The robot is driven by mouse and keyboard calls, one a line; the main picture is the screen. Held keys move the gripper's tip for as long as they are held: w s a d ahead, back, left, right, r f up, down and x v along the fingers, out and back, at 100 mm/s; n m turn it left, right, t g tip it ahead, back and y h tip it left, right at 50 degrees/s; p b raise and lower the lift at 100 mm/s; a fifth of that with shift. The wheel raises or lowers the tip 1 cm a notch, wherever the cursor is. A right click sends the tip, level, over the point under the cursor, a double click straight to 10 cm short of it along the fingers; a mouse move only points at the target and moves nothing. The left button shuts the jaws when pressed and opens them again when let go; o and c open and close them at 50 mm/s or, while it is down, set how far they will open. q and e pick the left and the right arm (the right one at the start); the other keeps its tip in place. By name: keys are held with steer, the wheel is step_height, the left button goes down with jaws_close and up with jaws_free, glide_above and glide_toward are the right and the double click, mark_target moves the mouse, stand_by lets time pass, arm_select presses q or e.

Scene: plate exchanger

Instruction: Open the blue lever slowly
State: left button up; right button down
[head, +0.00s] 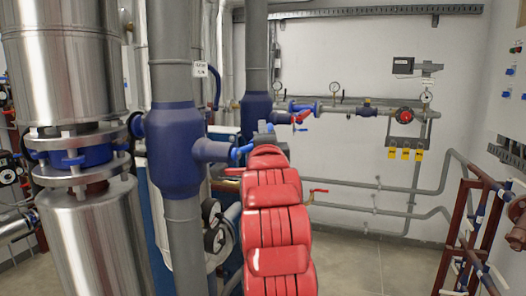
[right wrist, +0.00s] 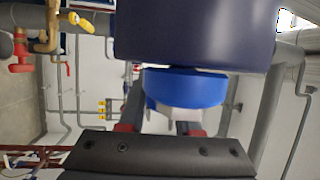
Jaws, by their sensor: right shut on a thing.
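The dark blue valve body (head: 172,150) sits on a vertical grey pipe left of centre in the head view. Its stem points right to a bright blue lever (head: 240,153), of which only a short part shows. My right gripper (head: 265,136) is at this lever, behind the top of my red arm, so its fingers are mostly hidden there. In the right wrist view the bright blue part (right wrist: 185,88) lies just beyond the fingers, under the dark blue body (right wrist: 195,35). My right gripper (right wrist: 160,118) is shut on the lever. My left gripper is out of view.
A large shiny metal pipe (head: 75,60) stands at the left. Gauges (head: 211,225) hang low behind the valve. Thin grey pipes (head: 345,184) run along the back wall. A dark red pipe frame (head: 465,230) stands at the right. The floor (head: 370,265) between is clear.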

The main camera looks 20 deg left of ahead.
steer(key=c, duration=1)
jaws_free()
steer(key=o, duration=0.4)
steer(key=shift+s+r, duration=0.1)
steer(key=shift+s, duration=0.1)
steer(key=shift+s+d+f, duration=0.15)
steer(key=shift+s+f, duration=0.05)
steer(key=shift+s, duration=0.25)
steer(key=b+v, duration=0.3)
steer(key=v, duration=1.3)
steer(key=shift+s+d+f+b, duration=0.1)
steer(key=shift+s+d+b, duration=0.05)
steer(key=shift+b, duration=0.15)
